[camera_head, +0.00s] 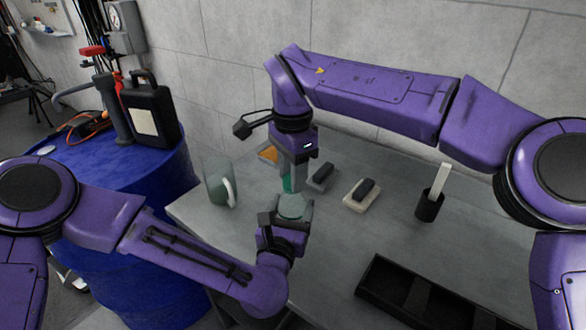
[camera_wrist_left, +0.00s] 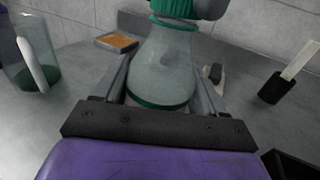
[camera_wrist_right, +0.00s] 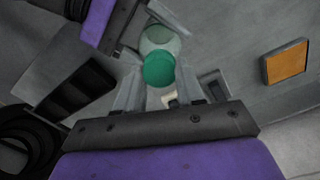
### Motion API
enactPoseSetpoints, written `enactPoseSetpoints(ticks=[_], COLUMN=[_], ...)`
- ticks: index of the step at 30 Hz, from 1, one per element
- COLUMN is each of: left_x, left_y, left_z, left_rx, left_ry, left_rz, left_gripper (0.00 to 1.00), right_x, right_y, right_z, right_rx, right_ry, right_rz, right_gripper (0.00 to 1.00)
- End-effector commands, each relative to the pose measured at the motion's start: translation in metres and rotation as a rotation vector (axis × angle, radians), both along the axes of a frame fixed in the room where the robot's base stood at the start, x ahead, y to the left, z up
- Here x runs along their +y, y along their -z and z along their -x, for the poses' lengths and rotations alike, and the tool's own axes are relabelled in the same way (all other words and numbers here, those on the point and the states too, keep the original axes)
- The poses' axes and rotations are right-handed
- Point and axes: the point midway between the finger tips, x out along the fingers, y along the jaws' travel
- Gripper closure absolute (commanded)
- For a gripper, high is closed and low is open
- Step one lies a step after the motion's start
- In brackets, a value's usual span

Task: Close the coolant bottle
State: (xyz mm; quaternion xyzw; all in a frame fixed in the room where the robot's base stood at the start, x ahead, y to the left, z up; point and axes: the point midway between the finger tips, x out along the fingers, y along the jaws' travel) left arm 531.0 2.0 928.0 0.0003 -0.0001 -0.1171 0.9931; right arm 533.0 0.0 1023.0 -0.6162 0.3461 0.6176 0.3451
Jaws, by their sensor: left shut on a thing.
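The coolant bottle (camera_wrist_left: 165,70) is a clear, pale green bottle with a wide base and a narrower top. It stands roughly upright between the fingers of my left gripper (camera_head: 293,207), which is shut on it. The green ribbed cap (camera_wrist_left: 175,8) is at the bottle's mouth; whether it is seated or threaded cannot be made out. My right gripper (camera_head: 291,182) points down from above at the cap. In the right wrist view the cap (camera_wrist_right: 159,69) lies between its fingers, with the bottle behind; whether they touch it is unclear.
A glass jug (camera_head: 219,185) stands left on the grey table. An orange-topped tray (camera_head: 268,154), dark blocks with a pale base (camera_head: 361,201), a black cup with a white stick (camera_head: 430,205) and a black tray (camera_head: 420,295) are around. A blue drum (camera_head: 90,185) stands left.

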Motion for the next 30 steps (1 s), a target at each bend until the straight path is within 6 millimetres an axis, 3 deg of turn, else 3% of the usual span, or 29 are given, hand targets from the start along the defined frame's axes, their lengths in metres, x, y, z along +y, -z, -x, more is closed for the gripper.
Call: enactPoseSetpoints(ticks=[6, 10, 30], left_x=[0.0000, -0.0001, -0.0002], left_y=[-0.0002, -0.0002, -0.0001], left_z=[0.0000, 0.0000, 0.0003], left_rx=[0.000, 0.000, 0.000], left_ry=[0.000, 0.000, 0.001], left_rz=[0.000, 0.000, 0.000], left_gripper=[1.00, 1.00, 1.00], right_x=[0.0001, 0.0003, 0.0008], right_y=[-0.0002, -0.0001, 0.0011], right_z=[0.0000, 0.0001, 0.0005], right_rx=[0.000, 0.000, 0.000], right_ry=[0.025, 0.239, 2.393], right_rz=[0.000, -0.001, 0.003], right_gripper=[0.99, 0.99, 0.99])
